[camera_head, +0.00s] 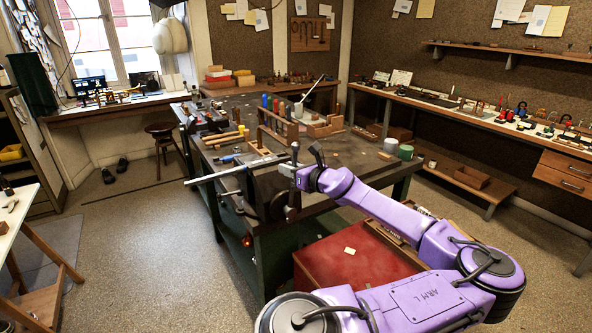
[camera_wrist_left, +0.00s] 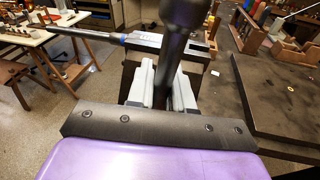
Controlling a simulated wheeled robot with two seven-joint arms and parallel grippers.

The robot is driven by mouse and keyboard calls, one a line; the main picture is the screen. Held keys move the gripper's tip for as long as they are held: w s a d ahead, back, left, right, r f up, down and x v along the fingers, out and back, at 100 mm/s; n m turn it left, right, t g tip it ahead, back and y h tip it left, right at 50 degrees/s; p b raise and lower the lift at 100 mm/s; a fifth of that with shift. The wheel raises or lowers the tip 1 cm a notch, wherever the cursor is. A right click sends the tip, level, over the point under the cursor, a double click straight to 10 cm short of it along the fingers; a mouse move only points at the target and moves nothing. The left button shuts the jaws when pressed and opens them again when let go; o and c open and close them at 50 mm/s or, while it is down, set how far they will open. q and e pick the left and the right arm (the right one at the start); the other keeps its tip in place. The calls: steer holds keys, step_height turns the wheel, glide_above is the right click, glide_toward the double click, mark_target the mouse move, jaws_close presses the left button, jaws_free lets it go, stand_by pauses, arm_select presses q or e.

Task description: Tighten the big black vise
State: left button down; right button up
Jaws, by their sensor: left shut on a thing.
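The big black vise (camera_head: 264,186) is fixed at the near corner of the dark workbench. It also shows in the left wrist view (camera_wrist_left: 201,50). My left gripper (camera_head: 288,170) is at the vise's near side. Its grey fingers (camera_wrist_left: 164,88) are shut on the dark vise handle (camera_wrist_left: 180,25), a bar with a thick end that stands roughly upright. The handle's lower part is hidden by my gripper. My right gripper is out of view.
The workbench (camera_head: 345,160) holds a wooden rack (camera_head: 277,130) with coloured-handled tools, hammers and a green-sided can (camera_head: 405,152). A red cabinet (camera_head: 365,262) stands below my left arm. A stool (camera_head: 161,130) stands behind left.

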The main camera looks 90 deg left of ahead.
arm_select(q)
steer(key=shift+f, duration=0.25)
steer(key=c, duration=1.1)
jaws_free()
steer(key=shift+w, duration=0.3)
steer(key=shift+r, duration=0.1)
steer(key=b+v, duration=0.3)
steer(key=v, duration=0.7)
steer(key=shift+d, duration=0.25)
steer(key=shift+w, duration=0.15)
